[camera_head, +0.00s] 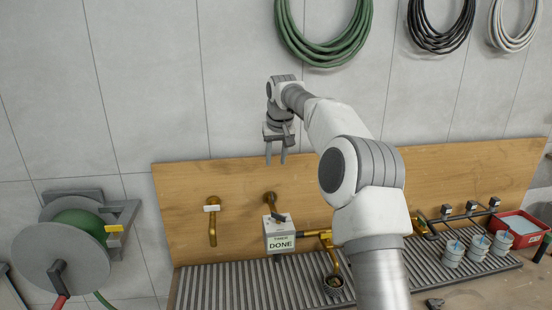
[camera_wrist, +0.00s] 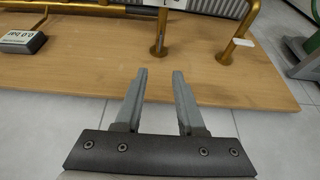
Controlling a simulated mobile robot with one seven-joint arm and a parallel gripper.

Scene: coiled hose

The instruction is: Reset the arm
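My arm reaches up and bends to the left across the head view. It hides part of the board and the slatted rack.
Below my gripper is a box labelled DONE (camera_head: 279,236) on a brass pipe. A hose reel (camera_head: 60,250) stands left. A green hose coil (camera_head: 324,50) hangs on the wall above. Several grey cups (camera_head: 453,254) and a red tray (camera_head: 518,240) sit right.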

